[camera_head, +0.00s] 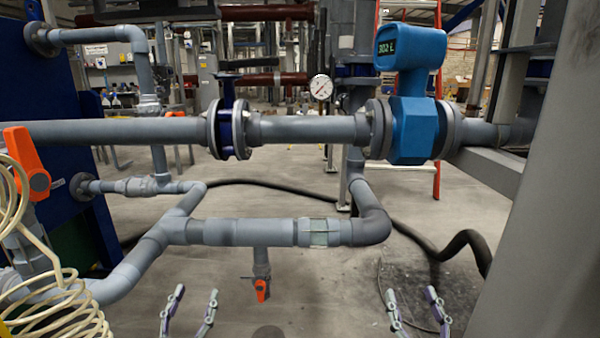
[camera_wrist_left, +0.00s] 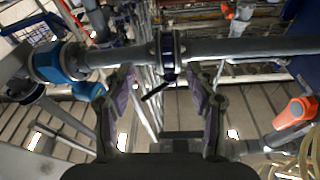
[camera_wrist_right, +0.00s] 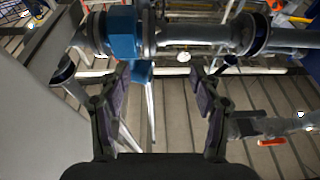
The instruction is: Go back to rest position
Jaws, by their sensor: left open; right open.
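My left gripper (camera_head: 190,308) is at the bottom of the head view, left of centre, with its fingers spread and nothing between them. My right gripper (camera_head: 415,308) is at the bottom right of centre, also spread and empty. Both are in front of and below the grey pipework. In the left wrist view the left gripper (camera_wrist_left: 166,92) is open, with a pipe and flange beyond its fingertips. In the right wrist view the right gripper (camera_wrist_right: 162,82) is open, with the blue flow meter (camera_wrist_right: 123,32) beyond it. Neither gripper touches anything visible.
A grey pipe (camera_head: 310,129) crosses ahead with the blue flow meter (camera_head: 410,130). A lower pipe (camera_head: 235,232) has an orange-handled valve (camera_head: 261,290). A grey column (camera_head: 545,210) stands close on the right; a coiled hose (camera_head: 70,320) and orange handle (camera_head: 27,164) are at left.

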